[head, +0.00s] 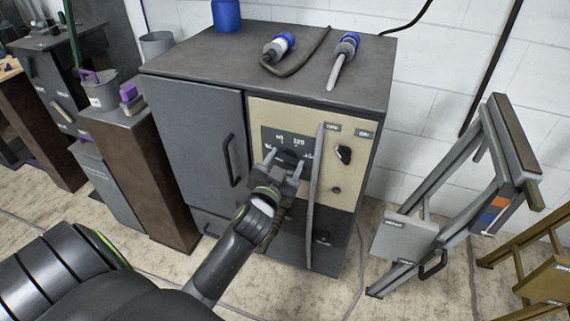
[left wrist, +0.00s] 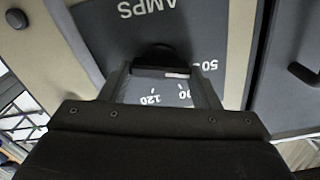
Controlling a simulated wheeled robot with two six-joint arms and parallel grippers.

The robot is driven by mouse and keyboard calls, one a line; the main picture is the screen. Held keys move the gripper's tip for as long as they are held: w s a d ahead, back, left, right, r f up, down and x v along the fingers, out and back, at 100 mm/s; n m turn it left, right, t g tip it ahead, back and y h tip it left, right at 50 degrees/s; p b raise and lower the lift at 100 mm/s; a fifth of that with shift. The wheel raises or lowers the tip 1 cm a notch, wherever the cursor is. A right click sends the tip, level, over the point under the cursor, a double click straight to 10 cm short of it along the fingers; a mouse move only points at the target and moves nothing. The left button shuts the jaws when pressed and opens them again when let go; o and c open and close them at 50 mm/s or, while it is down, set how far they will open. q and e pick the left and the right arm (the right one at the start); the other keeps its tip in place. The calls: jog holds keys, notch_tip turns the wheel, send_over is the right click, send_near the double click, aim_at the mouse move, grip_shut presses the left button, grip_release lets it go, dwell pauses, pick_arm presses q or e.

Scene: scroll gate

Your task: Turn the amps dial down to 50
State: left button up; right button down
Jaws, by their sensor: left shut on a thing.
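The amps dial is a black knob (left wrist: 160,58) on a dark plate marked AMPS (left wrist: 140,15), upside down in the left wrist view. Around it are white numbers, with 50 (left wrist: 209,65) at the right and 120 (left wrist: 150,99) below. A pale mark shows on the knob's near side, toward the lower right. In the head view the dial (head: 288,156) is partly hidden by my left gripper (head: 284,165). My left gripper (left wrist: 160,72) is shut on the knob, one finger at each side. My right gripper is not in view.
A thin grey panel (head: 316,200) stands edge-on just right of the gripper. A black switch (head: 343,153) sits beyond it on the beige panel. Cables with blue plugs (head: 279,45) lie on the cabinet top (head: 220,62). A folding ladder (head: 455,170) stands at the right.

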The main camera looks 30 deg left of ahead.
pick_arm(q)
jog(key=shift+f+n, duration=0.2)
jog(key=shift+n, duration=0.1)
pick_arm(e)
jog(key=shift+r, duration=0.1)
pick_arm(q)
jog(key=o, duration=1)
jog(key=shift+r, duration=0.1)
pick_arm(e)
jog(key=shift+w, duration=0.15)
pick_arm(q)
jog(key=shift+s, duration=0.1)
jog(key=p+v, duration=0.3)
jog(key=v, duration=1.4)
jog(key=shift+s+d+p, duration=0.1)
jog(key=shift+s+p, duration=0.05)
jog(key=shift+p, duration=0.15)
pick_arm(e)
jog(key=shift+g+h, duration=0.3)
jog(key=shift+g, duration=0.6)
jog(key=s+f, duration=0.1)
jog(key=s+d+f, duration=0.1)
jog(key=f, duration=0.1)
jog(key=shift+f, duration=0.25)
